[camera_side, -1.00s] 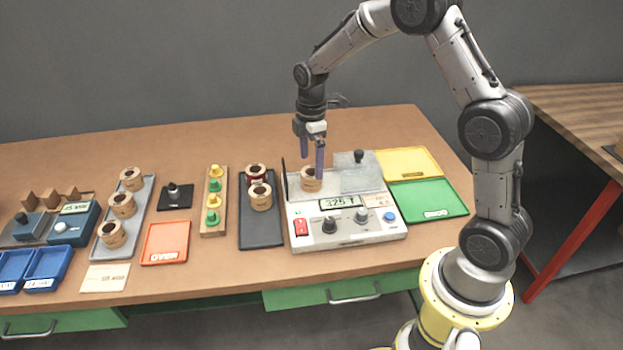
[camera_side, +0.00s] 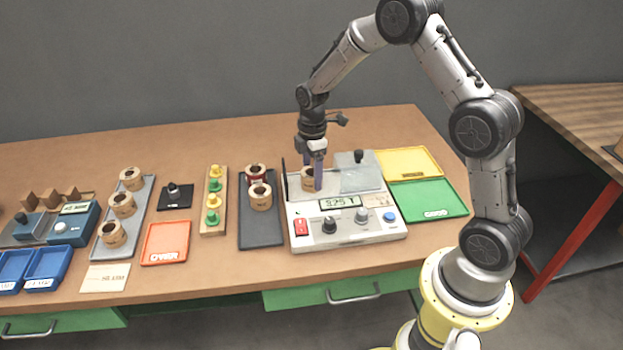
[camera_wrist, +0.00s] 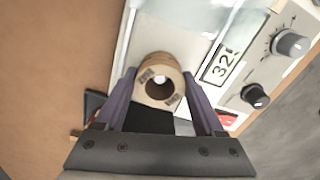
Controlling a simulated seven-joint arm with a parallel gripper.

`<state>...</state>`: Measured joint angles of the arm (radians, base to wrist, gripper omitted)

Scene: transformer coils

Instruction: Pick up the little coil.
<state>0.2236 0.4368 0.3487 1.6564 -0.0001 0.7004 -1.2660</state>
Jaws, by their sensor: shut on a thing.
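A small tan coil (camera_side: 308,181) stands upright on the left part of the tester's top (camera_side: 330,207). In the wrist view the coil (camera_wrist: 160,80) shows its round hole and dark printed labels. My gripper (camera_side: 313,186) points down over the tester, with its purple fingers on either side of the coil. In the wrist view my gripper (camera_wrist: 158,88) is shut on the coil, one finger at its left side and one at its right. The tester's display reads 325 and a further character. Part of the coil is hidden behind a finger in the side view.
A clear cover with a dark knob (camera_side: 358,156) is beside the coil. Yellow (camera_side: 408,163) and green (camera_side: 430,199) trays lie to the right. A dark tray (camera_side: 262,231) with two coils, a grey tray with coils, and an orange tray (camera_side: 165,243) lie to the left.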

